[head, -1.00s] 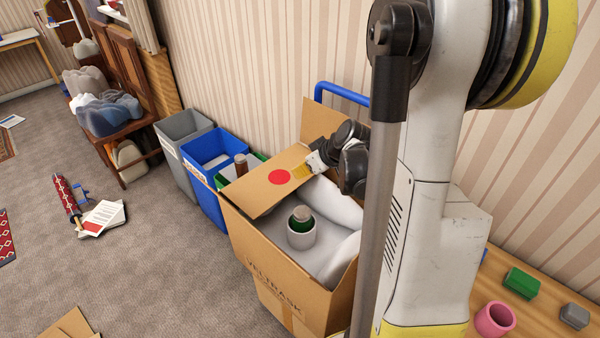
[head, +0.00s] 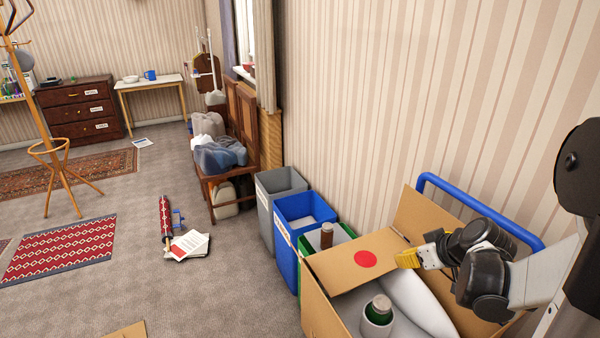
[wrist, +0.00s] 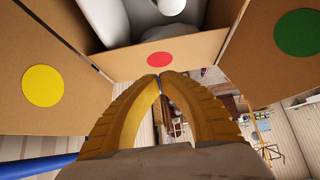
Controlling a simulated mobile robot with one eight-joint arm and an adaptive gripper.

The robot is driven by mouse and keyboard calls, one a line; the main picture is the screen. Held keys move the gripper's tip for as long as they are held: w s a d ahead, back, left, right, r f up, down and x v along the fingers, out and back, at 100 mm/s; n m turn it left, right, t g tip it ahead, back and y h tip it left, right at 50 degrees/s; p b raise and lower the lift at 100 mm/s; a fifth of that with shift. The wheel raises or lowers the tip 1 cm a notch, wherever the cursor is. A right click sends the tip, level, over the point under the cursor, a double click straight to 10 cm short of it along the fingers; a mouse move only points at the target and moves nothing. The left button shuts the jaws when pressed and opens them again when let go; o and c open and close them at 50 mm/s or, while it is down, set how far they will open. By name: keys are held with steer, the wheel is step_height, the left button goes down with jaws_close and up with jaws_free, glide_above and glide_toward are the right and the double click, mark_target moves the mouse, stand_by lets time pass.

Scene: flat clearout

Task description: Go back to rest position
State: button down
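My gripper (head: 402,259) is at the open cardboard box (head: 318,322), beside the flap with a red dot (head: 365,259). I cannot tell whether it touches that flap. In the wrist view its two yellow fingers (wrist: 160,78) meet at the tips with nothing between them. The dark wrist joints of my arm hang over the right part of the box and hide some of it.
A grey bin (head: 277,205), a blue bin (head: 290,238) and a green bin (head: 336,239) stand along the wall. A blue handle rail (head: 480,203) runs behind the box. A chair with clothes (head: 220,156) stands further back.

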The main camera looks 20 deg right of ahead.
steer(key=shift+m+g+h, duration=0.5)
steer(key=shift+m+g, duration=0.1)
steer(key=shift+m, duration=0.1)
steer(key=s+a+r, duration=0.3)
steer(key=a, duration=0.4)
steer(key=s+a+r, duration=0.2)
steer(key=s+a, duration=0.1)
steer(key=a, duration=0.5)
steer(key=s+a+r, duration=0.3)
steer(key=a, duration=0.5)
steer(key=shift+s+a+r, duration=0.1)
steer(key=shift+s+r, duration=0.15)
steer(key=shift+r, duration=0.1)
steer(key=shift+s+a+r, duration=0.1)
steer(key=shift+s+a, duration=0.15)
steer(key=shift+s, duration=0.1)
